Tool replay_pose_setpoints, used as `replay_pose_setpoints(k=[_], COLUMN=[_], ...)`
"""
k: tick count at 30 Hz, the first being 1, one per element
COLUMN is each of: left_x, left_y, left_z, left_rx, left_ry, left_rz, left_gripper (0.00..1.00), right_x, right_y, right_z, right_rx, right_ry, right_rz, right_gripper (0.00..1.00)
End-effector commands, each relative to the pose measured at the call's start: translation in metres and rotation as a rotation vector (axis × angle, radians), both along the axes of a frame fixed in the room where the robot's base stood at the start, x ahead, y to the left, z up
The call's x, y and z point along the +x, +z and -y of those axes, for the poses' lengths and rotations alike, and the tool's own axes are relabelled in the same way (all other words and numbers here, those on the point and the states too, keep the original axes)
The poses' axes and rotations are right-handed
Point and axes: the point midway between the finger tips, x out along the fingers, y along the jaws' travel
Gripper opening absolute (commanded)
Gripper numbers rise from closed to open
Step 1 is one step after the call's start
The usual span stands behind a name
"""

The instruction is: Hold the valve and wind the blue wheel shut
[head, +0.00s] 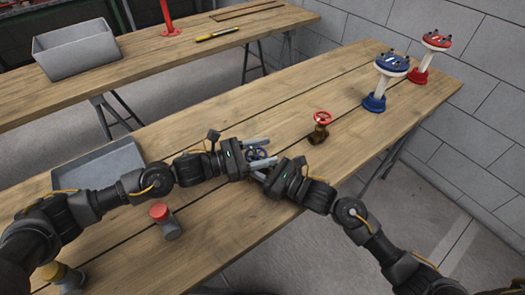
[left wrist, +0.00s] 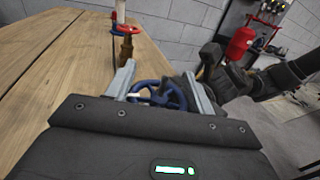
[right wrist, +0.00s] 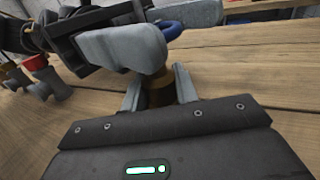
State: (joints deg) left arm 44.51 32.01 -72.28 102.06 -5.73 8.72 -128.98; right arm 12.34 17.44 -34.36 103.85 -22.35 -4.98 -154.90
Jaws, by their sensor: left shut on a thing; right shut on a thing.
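The blue wheel (head: 257,153) tops a small valve on the near table, largely hidden between my two grippers. My left gripper (head: 259,148) is shut on the blue wheel; in the left wrist view the wheel (left wrist: 157,93) sits between its fingers. My right gripper (head: 262,169) is shut on the valve's brass body (right wrist: 160,93), low beneath the wheel. In the right wrist view part of the blue wheel (right wrist: 171,29) shows behind the left gripper's pale finger. The wheel's angle is hard to read.
A brass valve with a red wheel (head: 321,118) stands to the right. Blue (head: 375,102) and red (head: 419,76) stands are farther right. A grey tray (head: 100,168) and a red-capped fitting (head: 162,213) lie left. A grey bin (head: 75,52) is on the back table.

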Motion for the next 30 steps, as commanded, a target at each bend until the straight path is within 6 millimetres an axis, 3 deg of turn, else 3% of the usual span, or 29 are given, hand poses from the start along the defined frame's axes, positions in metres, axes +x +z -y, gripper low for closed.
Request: replay_pose_setpoints(k=[11,30], left_x=[-0.001,-0.012], left_y=[0.0,-0.001], left_z=[0.001,0.001], left_rx=[0.003,0.005], left_ry=[-0.157,-0.757], left_rz=[0.006,0.001], left_gripper=[0.31,0.31], right_x=[0.0,-0.001], right_y=[0.0,0.0], right_z=[0.0,0.0], right_rx=[0.0,0.0], right_ry=[0.0,0.002], right_rz=[0.0,0.0], right_gripper=[0.0,0.0])
